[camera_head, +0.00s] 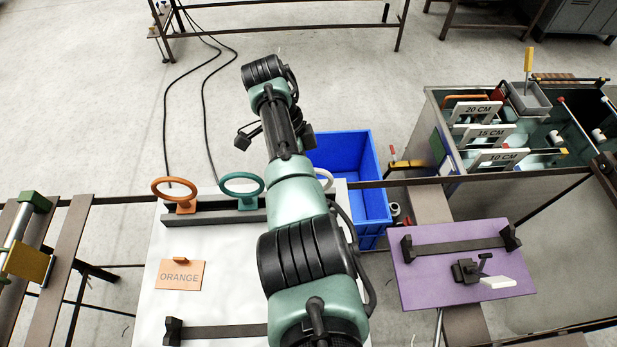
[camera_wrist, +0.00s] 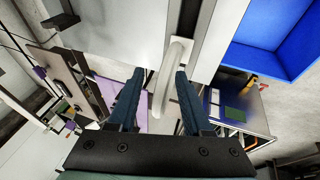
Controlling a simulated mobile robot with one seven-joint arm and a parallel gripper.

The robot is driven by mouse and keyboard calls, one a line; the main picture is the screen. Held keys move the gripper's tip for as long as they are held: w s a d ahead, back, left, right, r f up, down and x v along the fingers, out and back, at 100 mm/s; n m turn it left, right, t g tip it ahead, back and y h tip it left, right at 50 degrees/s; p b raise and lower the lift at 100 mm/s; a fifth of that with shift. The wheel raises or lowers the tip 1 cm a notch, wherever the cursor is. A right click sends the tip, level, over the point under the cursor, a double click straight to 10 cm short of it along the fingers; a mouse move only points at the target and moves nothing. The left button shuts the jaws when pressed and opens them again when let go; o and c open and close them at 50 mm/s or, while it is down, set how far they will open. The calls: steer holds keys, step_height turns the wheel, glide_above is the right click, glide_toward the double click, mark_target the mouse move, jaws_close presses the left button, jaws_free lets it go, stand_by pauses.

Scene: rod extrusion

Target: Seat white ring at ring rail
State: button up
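The white ring (camera_head: 325,179) shows in the head view only as a small arc beside my arm, which hides the rest. It is at the right part of the dark ring rail (camera_head: 215,213), by an orange ring (camera_head: 175,192) and a teal ring (camera_head: 241,190) that stand on the rail. In the wrist view, the white ring (camera_wrist: 172,75) is seen nearly edge-on, its upper end at the rail (camera_wrist: 208,40). My gripper (camera_wrist: 160,78) has its two blue fingers apart on either side of the ring, with a visible gap at the left finger.
A blue bin (camera_head: 350,160) stands behind the table. A purple board (camera_head: 430,285) with a dark fixture is at right. Racks marked 20, 15 and 10 CM (camera_head: 497,158) stand farther right.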

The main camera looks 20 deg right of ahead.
steer(key=b+v, duration=0.1)
steer(key=v, duration=1.2)
steer(key=shift+b, duration=0.3)
